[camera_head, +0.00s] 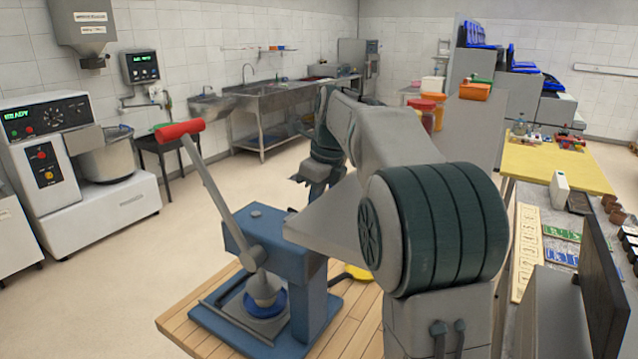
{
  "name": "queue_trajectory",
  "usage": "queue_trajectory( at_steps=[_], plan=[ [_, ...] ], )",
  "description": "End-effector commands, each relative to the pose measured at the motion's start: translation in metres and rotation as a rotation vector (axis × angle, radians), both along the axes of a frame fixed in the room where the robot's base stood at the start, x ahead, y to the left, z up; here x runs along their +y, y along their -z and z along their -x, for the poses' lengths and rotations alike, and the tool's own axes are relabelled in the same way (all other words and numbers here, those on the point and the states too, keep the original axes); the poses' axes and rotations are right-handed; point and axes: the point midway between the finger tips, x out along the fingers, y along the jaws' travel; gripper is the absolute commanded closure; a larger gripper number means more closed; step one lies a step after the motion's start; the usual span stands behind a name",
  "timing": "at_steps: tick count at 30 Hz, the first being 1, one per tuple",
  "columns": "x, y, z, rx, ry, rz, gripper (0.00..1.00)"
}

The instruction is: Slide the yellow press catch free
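A blue press (255,240) with a long grey lever stands on a wooden table. The lever slants up to the left and ends in a red handle (180,130). A grey cone hangs over a blue ring at the press base. A yellow piece (357,272), likely the catch, shows low at the right side of the press; my arm hides part of it. My gripper (312,184) is above and behind the press, apart from the yellow piece. Its fingers are small and dark, and I cannot tell whether they are open.
The wooden table (180,322) has bare planks at its front left. A mixer (75,160) stands at the left, a steel sink bench (270,105) at the back. At the right, a yellow-topped table (545,168) and a cluttered bench stand beside my arm. The floor at left is clear.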

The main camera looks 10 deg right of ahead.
Motion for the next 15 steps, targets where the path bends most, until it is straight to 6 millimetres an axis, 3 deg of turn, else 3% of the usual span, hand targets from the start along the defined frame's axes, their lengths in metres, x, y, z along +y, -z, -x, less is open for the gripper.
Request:
queue_trajectory(
  at_steps=[6, 15],
  plan=[
    [0.0026, 0.0141, -0.0022, 0.0, 0.0, 0.0, 1.0],
    [0.0026, 0.0149, -0.0026, 0.0, 0.0, 0.0, 1.0]
  ],
)
